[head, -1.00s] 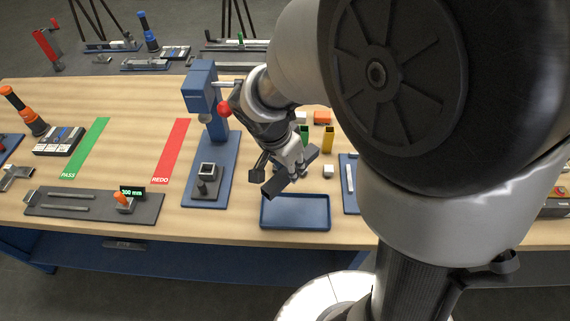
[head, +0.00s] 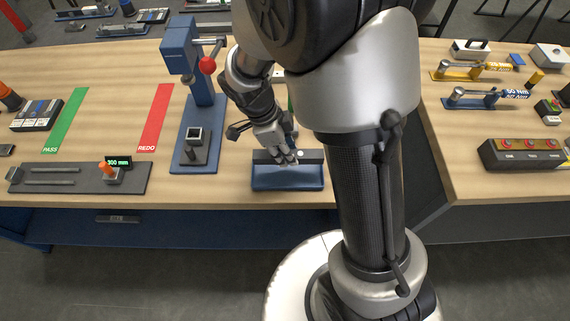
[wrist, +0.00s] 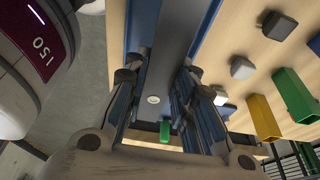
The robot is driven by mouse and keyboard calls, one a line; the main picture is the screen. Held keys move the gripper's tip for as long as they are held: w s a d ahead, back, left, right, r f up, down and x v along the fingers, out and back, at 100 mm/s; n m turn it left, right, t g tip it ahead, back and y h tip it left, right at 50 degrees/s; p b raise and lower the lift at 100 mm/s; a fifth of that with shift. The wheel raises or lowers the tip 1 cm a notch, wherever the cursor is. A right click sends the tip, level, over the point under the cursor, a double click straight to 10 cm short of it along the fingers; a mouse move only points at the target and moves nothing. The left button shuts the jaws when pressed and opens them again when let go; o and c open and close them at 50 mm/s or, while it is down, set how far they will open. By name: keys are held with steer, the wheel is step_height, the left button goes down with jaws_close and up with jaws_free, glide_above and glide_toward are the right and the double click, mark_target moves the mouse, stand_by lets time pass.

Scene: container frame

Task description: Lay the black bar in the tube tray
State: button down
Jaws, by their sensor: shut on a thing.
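The blue tray (head: 288,183) sits at the front edge of the wooden bench, and I take it to be the tube tray. My gripper (head: 289,157) is shut on the black bar (head: 312,155), which lies level along the back part of the tray in the head view. In the wrist view the bar (wrist: 177,40) runs away between my fingers (wrist: 158,78), with blue tray wall (wrist: 143,25) along its side. I cannot tell whether the bar touches the tray floor or is held just above it.
A blue press (head: 180,55) with a red-knobbed lever stands left of the tray. A grey length gauge (head: 75,178) lies further left. In the wrist view, green (wrist: 294,95) and yellow (wrist: 263,118) square tubes and small blocks stand beside the tray.

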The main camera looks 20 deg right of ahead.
mark_target(290, 173)
steer(key=shift+f+b, duration=0.7)
steer(key=shift+f, duration=2.7)
steer(key=shift+f, duration=0.15)
steer(key=c, duration=1.3)
jaws_free()
steer(key=p+v, duration=0.3)
steer(key=v, duration=0.9)
steer(key=shift+r, duration=0.25)
steer(key=s+d+r+n+t+y, duration=0.1)
steer(key=s+r+n+t, duration=0.1)
steer(key=s+r+n, duration=0.3)
steer(key=s+d+r+n+t+y, duration=0.1)
steer(key=s+r+n, duration=0.4)
steer(key=n, duration=0.4)
steer(key=s+d+r+n+t+y, duration=0.1)
steer(key=s+r+n+t, duration=0.1)
steer(key=s+r+n, duration=0.4)
steer(key=shift+d+r+n+t, duration=0.2)
steer(key=shift+r+n+t, duration=0.1)
steer(key=shift+n, duration=0.5)
